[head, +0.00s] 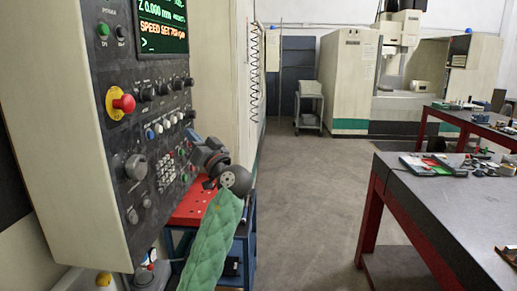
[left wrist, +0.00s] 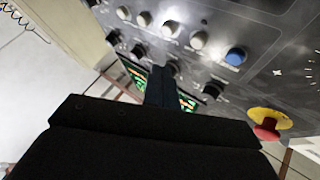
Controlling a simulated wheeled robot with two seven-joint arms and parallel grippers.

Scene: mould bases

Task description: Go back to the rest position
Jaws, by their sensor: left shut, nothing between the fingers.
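My left gripper (head: 192,136) is shut and empty. In the head view it is at the end of my green-sleeved arm, close to the control panel (head: 118,170) and pointing at its buttons. In the left wrist view the gripper (left wrist: 160,85) shows as a dark narrow shape, with the panel's knobs and buttons behind it. I cannot tell whether the fingertips touch the panel. My right gripper is not in view.
The panel has a red emergency knob (head: 124,103) and a lit screen (head: 162,25). A red-topped blue cart (head: 190,208) stands beside my arm. A dark table (head: 440,205) with red legs is at right. The floor (head: 300,190) between them is clear.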

